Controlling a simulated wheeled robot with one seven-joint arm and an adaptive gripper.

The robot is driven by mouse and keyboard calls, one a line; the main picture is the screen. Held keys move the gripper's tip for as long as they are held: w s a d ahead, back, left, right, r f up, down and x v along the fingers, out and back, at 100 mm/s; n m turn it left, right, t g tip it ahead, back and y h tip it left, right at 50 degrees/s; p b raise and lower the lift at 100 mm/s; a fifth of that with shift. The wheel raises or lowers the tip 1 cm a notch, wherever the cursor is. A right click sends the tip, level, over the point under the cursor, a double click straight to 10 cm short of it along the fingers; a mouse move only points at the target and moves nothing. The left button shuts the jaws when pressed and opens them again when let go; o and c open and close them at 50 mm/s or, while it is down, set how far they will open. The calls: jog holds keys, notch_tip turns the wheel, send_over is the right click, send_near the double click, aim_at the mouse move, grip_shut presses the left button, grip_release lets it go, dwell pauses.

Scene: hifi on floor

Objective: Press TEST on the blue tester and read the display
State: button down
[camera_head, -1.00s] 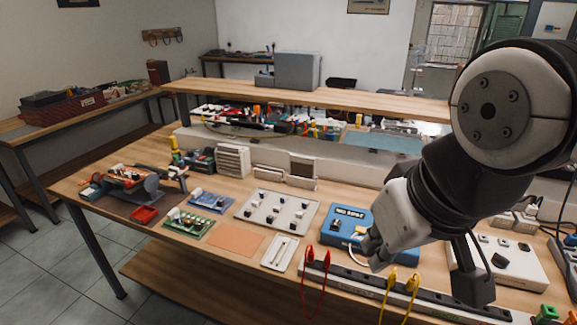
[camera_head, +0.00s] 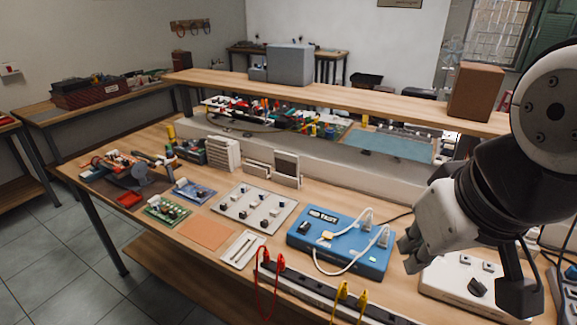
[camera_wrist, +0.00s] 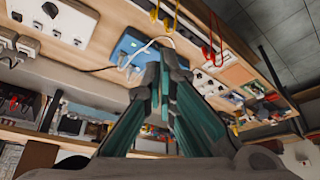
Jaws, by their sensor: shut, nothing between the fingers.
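The blue tester (camera_head: 340,245) lies on the workbench, with white lettering on its top left. A small dark part and a small yellow-orange part (camera_head: 327,236) are on its top. White plugs with a white cable (camera_head: 345,268) sit on its right half. I cannot read any display. My gripper (camera_head: 408,255) is shut and empty, just right of the tester and apart from it in the picture. In the wrist view, my shut fingers (camera_wrist: 165,62) partly cover the blue tester (camera_wrist: 122,48).
A black socket strip (camera_head: 315,291) with red and yellow clip leads lies in front of the tester. A white switch box (camera_head: 455,283) is at its right. A grey panel with knobs (camera_head: 252,207) is at its left. A raised shelf (camera_head: 350,102) runs behind.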

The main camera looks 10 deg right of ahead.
jog(key=w+d+f+n+g+h, duration=0.2)
jog(key=w+d+n+h, duration=0.15)
jog(key=w, duration=0.55)
jog(key=n+t+h+b, duration=0.2)
jog(key=n+h, duration=0.2)
jog(key=n, duration=0.7)
send_over(329, 236)
notch_tip(329, 236, down, 15)
notch_tip(329, 236, down, 7)
jog(key=b, duration=0.4)
jog(key=shift+w+f, duration=0.1)
jog(key=shift+f, duration=0.1)
jog(key=shift+f+b, duration=0.7)
jog(key=shift+f, duration=0.15)
jog(key=shift+f+b, duration=0.25)
jog(key=shift+b, duration=0.2)
